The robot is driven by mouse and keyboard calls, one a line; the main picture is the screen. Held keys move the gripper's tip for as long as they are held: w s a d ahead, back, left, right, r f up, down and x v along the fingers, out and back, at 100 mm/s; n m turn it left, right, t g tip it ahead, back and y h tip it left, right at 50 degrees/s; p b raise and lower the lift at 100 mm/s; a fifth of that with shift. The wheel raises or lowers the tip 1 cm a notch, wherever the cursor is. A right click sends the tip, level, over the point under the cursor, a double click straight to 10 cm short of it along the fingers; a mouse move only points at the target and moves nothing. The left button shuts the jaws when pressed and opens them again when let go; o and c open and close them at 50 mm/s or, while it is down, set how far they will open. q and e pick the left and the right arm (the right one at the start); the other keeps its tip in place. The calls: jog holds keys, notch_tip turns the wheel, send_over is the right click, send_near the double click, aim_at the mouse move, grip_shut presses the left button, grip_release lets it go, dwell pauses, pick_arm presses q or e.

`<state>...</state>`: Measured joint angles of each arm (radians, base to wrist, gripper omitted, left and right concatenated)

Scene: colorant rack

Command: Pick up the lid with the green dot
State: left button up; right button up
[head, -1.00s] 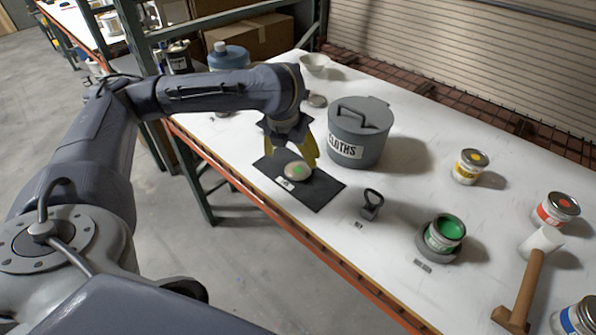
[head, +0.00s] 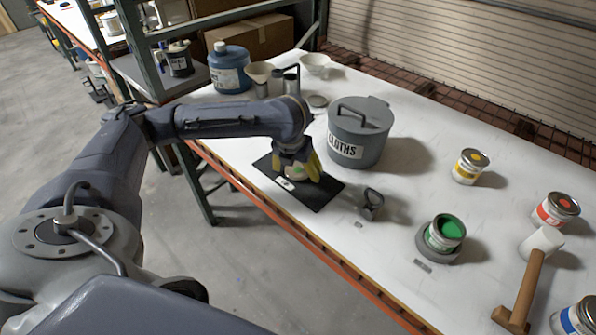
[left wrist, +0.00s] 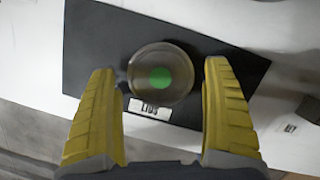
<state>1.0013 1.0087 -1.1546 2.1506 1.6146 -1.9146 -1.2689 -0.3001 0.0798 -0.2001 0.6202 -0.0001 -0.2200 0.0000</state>
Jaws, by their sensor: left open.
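The lid with the green dot (left wrist: 161,77) lies on a dark mat (left wrist: 92,50) labelled "LIDS". In the head view the lid (head: 297,173) is partly hidden by my left gripper (head: 296,172). My left gripper is open and just above the lid. In the left wrist view its yellow fingers (left wrist: 163,88) are spread on either side of the lid, with visible gaps and no contact. My right gripper is not in view.
A grey "CLOTHS" bin (head: 357,140) stands close behind the mat. A dark tool (head: 371,204) stands right of the mat. An open green paint can (head: 444,234), a yellow-labelled can (head: 469,166) and a hammer (head: 527,285) stand farther right.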

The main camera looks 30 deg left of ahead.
pick_arm(q)
jog(key=shift+f, duration=0.2)
jog(key=c, duration=0.7)
jog(key=shift+w+r, duration=0.1)
jog(key=shift+r, duration=0.05)
